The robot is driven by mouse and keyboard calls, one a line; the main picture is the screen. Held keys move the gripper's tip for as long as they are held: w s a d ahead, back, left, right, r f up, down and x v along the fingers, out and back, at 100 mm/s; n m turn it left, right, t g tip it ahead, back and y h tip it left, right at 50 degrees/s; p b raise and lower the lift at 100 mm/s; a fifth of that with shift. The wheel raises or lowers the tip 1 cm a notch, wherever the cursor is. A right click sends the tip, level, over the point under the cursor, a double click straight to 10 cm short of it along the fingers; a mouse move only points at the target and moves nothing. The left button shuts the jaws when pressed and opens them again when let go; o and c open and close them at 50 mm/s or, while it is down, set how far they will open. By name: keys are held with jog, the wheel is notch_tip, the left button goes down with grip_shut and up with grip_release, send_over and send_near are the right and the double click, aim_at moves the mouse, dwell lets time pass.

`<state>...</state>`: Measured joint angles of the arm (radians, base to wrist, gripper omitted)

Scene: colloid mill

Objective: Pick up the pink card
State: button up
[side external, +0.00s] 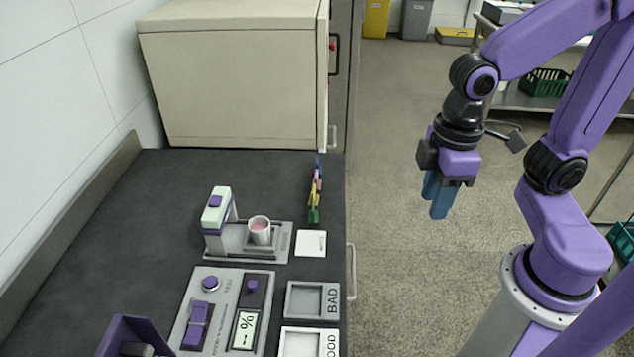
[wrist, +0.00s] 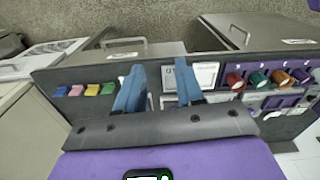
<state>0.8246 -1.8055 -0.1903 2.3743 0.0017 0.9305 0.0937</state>
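The pink card (side external: 318,173) is in a row of small coloured cards at the counter's right edge, between a blue card (side external: 318,160) and a yellow card (side external: 315,187), with a green card (side external: 313,214) nearest the camera. In the wrist view the pink card (wrist: 76,90) is at the left, in the same row. My gripper (side external: 436,202) hangs in the air to the right of the counter, fingers pointing down, well apart from the cards. In the wrist view my gripper's (wrist: 158,84) two blue fingers are spread with nothing between them.
A beige cabinet (side external: 235,85) stands behind the cards. A device with a cup of pink contents (side external: 260,230), a white square pad (side external: 311,243), a BAD tray (side external: 305,299) and a control panel (side external: 232,300) are on the counter. A handle (side external: 351,270) sticks out from its front edge.

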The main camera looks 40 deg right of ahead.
jog(key=w+a+m, duration=0.3)
jog(key=w+m, duration=0.3)
jog(key=w, duration=0.7)
jog(key=m, duration=1.4)
send_over(316, 175)
jog(key=d, duration=0.1)
notch_tip(316, 175, down, 17)
jog(key=shift+d+f, duration=0.15)
jog(key=shift+f, duration=0.05)
jog(key=shift+w+a+f, duration=0.1)
jog(key=shift+f, duration=1)
jog(key=shift+w+a+f, duration=0.1)
jog(key=shift+a+f, duration=0.05)
jog(key=shift+f, duration=0.9)
jog(key=shift+w+a+f, duration=0.1)
jog(key=shift+f, duration=1)
jog(key=shift+n, duration=0.3)
grip_shut()
